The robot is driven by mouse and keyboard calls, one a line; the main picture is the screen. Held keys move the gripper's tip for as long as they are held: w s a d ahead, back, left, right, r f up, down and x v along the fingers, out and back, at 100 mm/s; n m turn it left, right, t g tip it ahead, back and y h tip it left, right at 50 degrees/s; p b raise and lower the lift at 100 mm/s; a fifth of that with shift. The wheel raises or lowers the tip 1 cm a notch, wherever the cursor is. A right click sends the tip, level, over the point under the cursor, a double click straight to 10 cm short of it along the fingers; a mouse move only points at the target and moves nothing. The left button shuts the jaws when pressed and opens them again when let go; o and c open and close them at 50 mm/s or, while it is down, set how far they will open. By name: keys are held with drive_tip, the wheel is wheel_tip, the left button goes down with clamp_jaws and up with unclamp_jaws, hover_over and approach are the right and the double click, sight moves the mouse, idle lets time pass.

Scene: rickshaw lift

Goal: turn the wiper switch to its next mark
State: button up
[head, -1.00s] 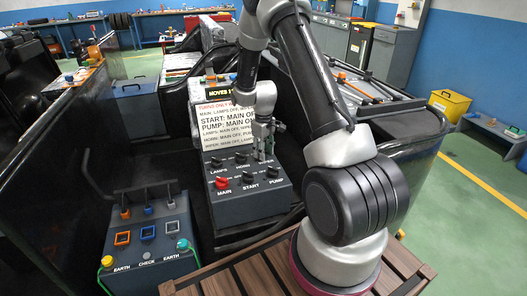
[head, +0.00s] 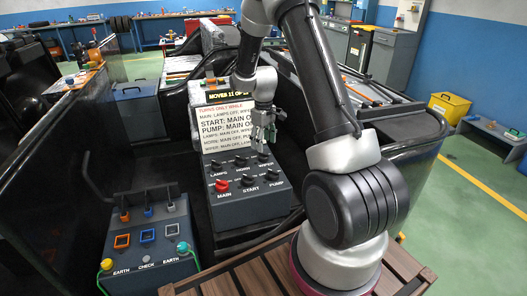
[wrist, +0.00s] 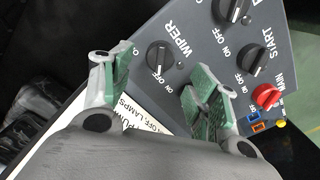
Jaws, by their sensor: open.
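The wiper switch (wrist: 158,57) is a round black knob on the dark grey switch box, with WIPER and ON/OFF printed beside it in the wrist view. In the head view it is at the back right of the box (head: 250,209), partly hidden by my gripper (head: 264,140). My gripper is open and empty above the box, apart from the knob. In the wrist view its green-padded fingers (wrist: 158,95) are spread on either side of the view below the knob. I cannot tell exactly which mark the knob points at.
The red MAIN knob (head: 221,185), START knob (head: 247,181) and PUMP knob (head: 272,175) form the front row. LAMPS and HORN knobs sit behind. A sign of turning rules (head: 222,128) stands behind the box. An EARTH/CHECK box (head: 148,238) is at left.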

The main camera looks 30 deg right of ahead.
wheel_tip(320, 180, up, 6)
idle(0.6)
drive_tip(key=s+a+r+m+t, duration=0.2)
drive_tip(key=s+r, duration=0.9)
drive_tip(key=s, duration=0.4)
drive_tip(key=s+a+r+m+t, duration=0.2)
drive_tip(key=s+r, duration=0.8)
drive_tip(key=s, duration=0.6)
drive_tip(key=shift+s+a+r+m, duration=0.3)
drive_tip(key=shift+a+r+m, duration=0.1)
drive_tip(key=shift+a, duration=0.3)
